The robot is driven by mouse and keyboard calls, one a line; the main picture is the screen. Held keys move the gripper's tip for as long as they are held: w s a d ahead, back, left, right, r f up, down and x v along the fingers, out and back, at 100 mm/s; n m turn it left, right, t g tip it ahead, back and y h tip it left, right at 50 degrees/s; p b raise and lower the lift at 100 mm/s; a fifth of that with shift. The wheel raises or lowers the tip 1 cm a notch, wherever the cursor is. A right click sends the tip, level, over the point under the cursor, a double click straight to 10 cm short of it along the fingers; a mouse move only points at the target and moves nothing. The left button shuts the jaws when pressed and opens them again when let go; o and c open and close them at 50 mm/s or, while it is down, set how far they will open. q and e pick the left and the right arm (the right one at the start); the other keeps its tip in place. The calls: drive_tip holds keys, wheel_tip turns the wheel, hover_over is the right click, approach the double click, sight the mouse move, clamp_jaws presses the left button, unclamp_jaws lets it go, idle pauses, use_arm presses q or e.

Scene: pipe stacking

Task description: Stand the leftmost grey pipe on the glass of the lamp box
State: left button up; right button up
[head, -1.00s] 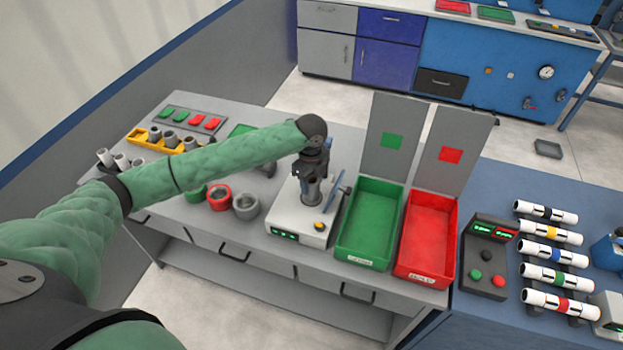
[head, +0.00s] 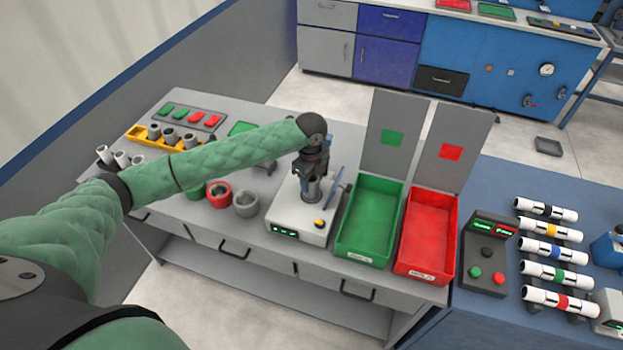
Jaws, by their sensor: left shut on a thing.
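The lamp box (head: 290,219) is a pale box with a green display and a yellow knob, standing left of the green bin. A short grey pipe (head: 313,190) stands upright over the top of the lamp box. My left gripper (head: 312,172) points down from above and is shut on the upper part of this pipe. I cannot tell whether the pipe's lower end touches the glass, and the glass is mostly hidden. Other grey pipes stand in the yellow rack (head: 143,133) at the back left, partly behind my left arm. My right gripper is not in view.
The green bin (head: 344,247) and red bin (head: 405,262) stand close on the right, with raised grey panels behind. A blue lever (head: 338,183) rises beside the pipe. Red and grey rings (head: 246,210) lie to the left. White pipes (head: 121,158) stand at the far left.

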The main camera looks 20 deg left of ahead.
use_arm(q)
drive_tip(key=shift+f, duration=0.4)
drive_tip(key=o, duration=1.2)
drive_tip(key=shift+r+b, duration=0.5)
drive_tip(key=shift+r, duration=0.05)
drive_tip(key=shift+r+b, duration=1.2)
drive_tip(key=shift+r, duration=2.1)
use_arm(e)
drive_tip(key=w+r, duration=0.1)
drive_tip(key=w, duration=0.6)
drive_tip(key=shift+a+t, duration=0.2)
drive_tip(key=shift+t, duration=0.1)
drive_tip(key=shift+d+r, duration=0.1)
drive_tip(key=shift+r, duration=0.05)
